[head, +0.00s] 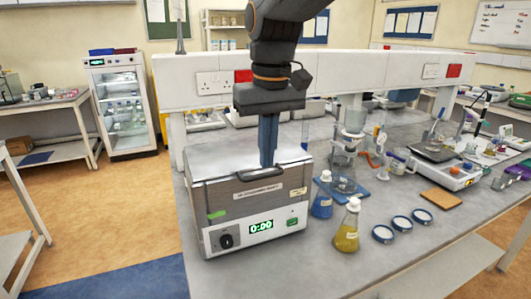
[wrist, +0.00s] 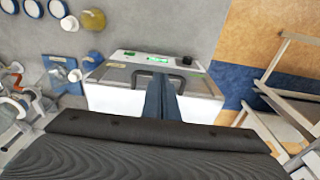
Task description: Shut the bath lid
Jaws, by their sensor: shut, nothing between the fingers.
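The bath (head: 250,215) is a white and grey box with a green 0:00 display, at the front left of the bench in the head view. Its grey metal lid (head: 215,160) lies about flat over the top and looks down; I cannot tell whether a small gap is left. A dark handle (head: 286,173) is at the lid's front edge; it also shows in the wrist view (wrist: 188,74). My gripper (head: 268,165) points down with its blue fingers together and empty, tips at the handle. Contact with the handle or lid is unclear. The wrist view shows the fingers (wrist: 161,80) over the lid.
A blue flask (head: 322,203) and a yellow flask (head: 348,230) stand just right of the bath. Several round dishes (head: 402,223) lie further right. A white service panel (head: 345,70) runs behind the bath. The floor (head: 100,215) on the left is clear.

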